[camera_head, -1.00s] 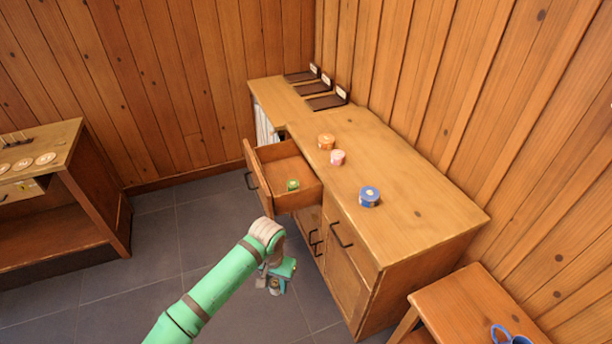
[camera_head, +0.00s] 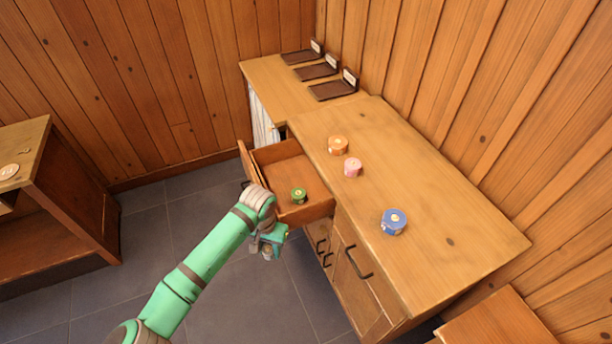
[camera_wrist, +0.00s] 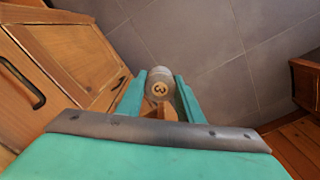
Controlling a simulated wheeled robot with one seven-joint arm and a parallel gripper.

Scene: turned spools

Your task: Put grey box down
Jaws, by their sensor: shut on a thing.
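My gripper (camera_wrist: 160,93) is shut on the grey box (camera_wrist: 159,82), a small round grey container with a dark mark on a pale disc, between its two green fingers in the wrist view. In the head view my gripper (camera_head: 268,249) hangs over the floor in front of the cabinet, near the open drawer. The grey box is hard to make out there. A green round box (camera_head: 299,195) sits in the open drawer (camera_head: 280,172).
On the cabinet top (camera_head: 440,225) stand an orange box (camera_head: 338,145), a pink box (camera_head: 353,167) and a blue box (camera_head: 393,222). Three dark labelled stands (camera_head: 333,90) line the back end. Bare top lies around the blue box. Another wooden unit (camera_head: 70,205) stands at left.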

